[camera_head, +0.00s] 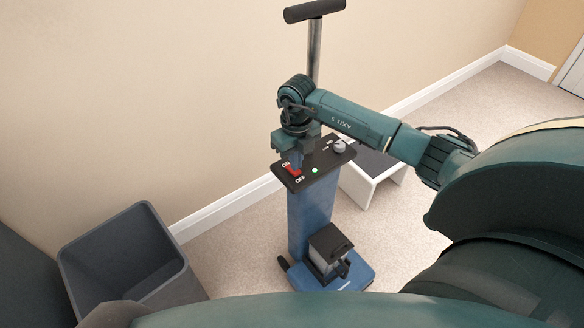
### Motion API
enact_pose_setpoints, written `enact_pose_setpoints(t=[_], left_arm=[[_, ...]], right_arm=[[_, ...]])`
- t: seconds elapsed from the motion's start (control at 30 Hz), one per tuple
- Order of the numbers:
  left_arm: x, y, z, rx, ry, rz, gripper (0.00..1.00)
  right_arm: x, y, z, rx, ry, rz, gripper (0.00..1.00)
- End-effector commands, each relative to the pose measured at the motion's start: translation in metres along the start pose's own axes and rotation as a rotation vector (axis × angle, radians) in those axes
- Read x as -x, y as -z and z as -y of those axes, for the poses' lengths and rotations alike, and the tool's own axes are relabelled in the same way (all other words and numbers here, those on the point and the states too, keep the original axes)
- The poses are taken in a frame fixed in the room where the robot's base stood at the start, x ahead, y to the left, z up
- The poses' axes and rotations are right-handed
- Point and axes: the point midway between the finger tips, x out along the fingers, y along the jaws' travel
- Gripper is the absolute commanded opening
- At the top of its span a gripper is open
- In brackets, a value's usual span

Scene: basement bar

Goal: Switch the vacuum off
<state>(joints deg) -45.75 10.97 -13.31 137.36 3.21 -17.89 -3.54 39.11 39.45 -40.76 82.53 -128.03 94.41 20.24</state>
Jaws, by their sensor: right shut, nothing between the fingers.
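The vacuum (308,218) is a blue upright body with a black top panel (326,161), standing by the wall. A red switch (293,170) sits at the left end of the panel, between the labels ON, at the far side, and OFF, at the near side. A small green light (314,170) shows on the panel. My right gripper (295,163) is shut and empty, pointing down over the ON side of the switch. Its fingertips are at or just above the switch; I cannot tell whether they touch. My left gripper is out of view.
A grey knob (339,146) is on the panel's right end. The vacuum's handle (314,10) rises behind my right arm. A white and dark low stool (372,176) stands to the right behind the vacuum. A dark grey open bin (128,258) stands at the left by the wall.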

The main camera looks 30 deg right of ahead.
Motion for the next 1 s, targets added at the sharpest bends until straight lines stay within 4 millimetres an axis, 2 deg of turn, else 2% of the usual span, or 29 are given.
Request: enact_pose_setpoints(t=[1.0], left_arm=[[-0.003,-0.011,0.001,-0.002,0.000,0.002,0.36]], right_arm=[[-0.016,0.000,0.000,-0.001,0.000,0.001,0.00]])
